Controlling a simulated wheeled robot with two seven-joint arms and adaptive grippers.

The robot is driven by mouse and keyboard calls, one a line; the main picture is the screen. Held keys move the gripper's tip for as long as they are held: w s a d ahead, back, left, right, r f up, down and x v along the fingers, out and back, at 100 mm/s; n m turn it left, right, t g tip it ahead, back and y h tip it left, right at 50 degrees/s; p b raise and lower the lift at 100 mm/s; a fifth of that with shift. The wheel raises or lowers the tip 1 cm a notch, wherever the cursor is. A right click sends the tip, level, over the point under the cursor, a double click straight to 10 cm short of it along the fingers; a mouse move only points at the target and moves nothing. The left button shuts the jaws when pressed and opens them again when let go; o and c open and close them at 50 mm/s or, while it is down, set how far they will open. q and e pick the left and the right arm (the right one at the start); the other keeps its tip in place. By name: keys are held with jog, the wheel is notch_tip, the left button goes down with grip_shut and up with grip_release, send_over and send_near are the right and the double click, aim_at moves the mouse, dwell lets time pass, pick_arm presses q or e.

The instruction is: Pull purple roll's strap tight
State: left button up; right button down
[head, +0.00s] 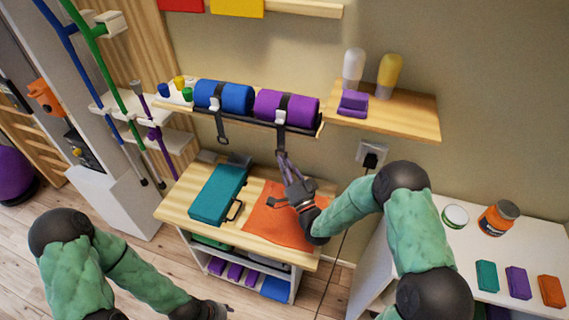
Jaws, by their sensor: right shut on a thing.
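The purple roll (288,107) lies on a dark rack on the wall shelf, to the right of the blue roll (225,97). A dark strap (281,116) with a pale buckle goes around the purple roll, and its free end hangs down in front of the shelf. My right gripper (284,163) is below the purple roll, shut on the hanging strap end. The exact grip is small in the picture. My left gripper (222,309) is low at the bottom edge, away from the rolls; its fingers are too unclear to read.
A wooden bench (178,206) below carries a teal case (217,193) and an orange cloth (272,222). A wooden shelf (410,115) at right holds two bottles and purple blocks. A white table (445,252) with jars stands at right. Floor at left is open.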

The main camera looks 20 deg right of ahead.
jog(key=shift+f, duration=0.4)
jog(key=c, duration=1.4)
grip_release()
jog(key=v, duration=1.2)
